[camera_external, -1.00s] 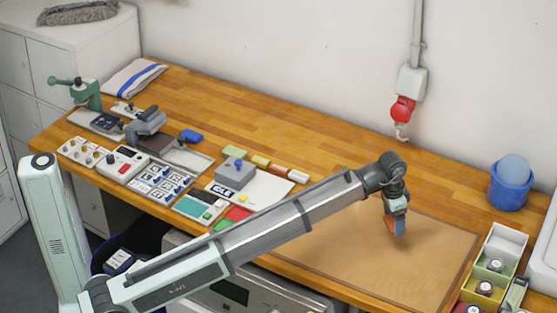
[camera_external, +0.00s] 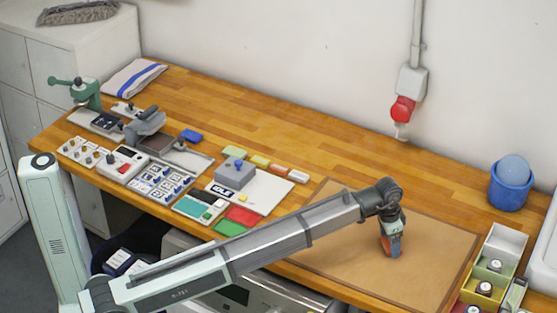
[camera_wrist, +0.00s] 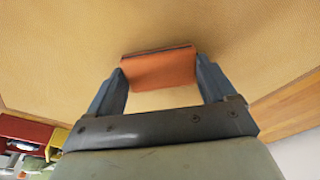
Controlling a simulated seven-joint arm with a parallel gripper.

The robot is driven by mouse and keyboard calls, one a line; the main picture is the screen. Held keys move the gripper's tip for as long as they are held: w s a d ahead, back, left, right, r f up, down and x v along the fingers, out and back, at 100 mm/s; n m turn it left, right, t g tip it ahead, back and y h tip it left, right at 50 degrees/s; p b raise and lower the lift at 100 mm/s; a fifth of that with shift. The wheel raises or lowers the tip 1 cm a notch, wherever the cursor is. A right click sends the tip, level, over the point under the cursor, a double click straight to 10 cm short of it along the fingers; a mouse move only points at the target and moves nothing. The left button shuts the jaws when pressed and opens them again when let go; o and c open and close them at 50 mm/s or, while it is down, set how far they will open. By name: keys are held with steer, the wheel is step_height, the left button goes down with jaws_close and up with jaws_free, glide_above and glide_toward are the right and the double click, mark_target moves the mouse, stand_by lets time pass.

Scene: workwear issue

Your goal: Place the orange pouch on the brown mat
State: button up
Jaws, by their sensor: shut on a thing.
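The orange pouch (camera_wrist: 160,70) is between the two fingers of my gripper (camera_wrist: 160,83) in the wrist view, and the gripper is shut on it. In the external view my gripper (camera_external: 391,246) points down over the brown mat (camera_external: 335,262), with a bit of the orange pouch (camera_external: 395,245) showing between its fingers. The brown mat (camera_wrist: 250,35) fills most of the wrist view behind the pouch. I cannot tell whether the pouch touches the mat.
Boxes with watches (camera_external: 490,265) stand right of the mat. Red and green cards (camera_external: 242,216) and a white board (camera_external: 270,190) lie left of the mat. The back of the bench is mostly clear.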

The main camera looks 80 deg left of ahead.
mark_target(384, 245)
steer(key=shift+f, duration=0.2)
steer(key=o, duration=0.9)
steer(key=shift+c, duration=0.2)
steer(key=shift+r, duration=0.1)
step_height(384, 245, up, 12)
steer(key=s, duration=0.1)
steer(key=shift+s, duration=0.4)
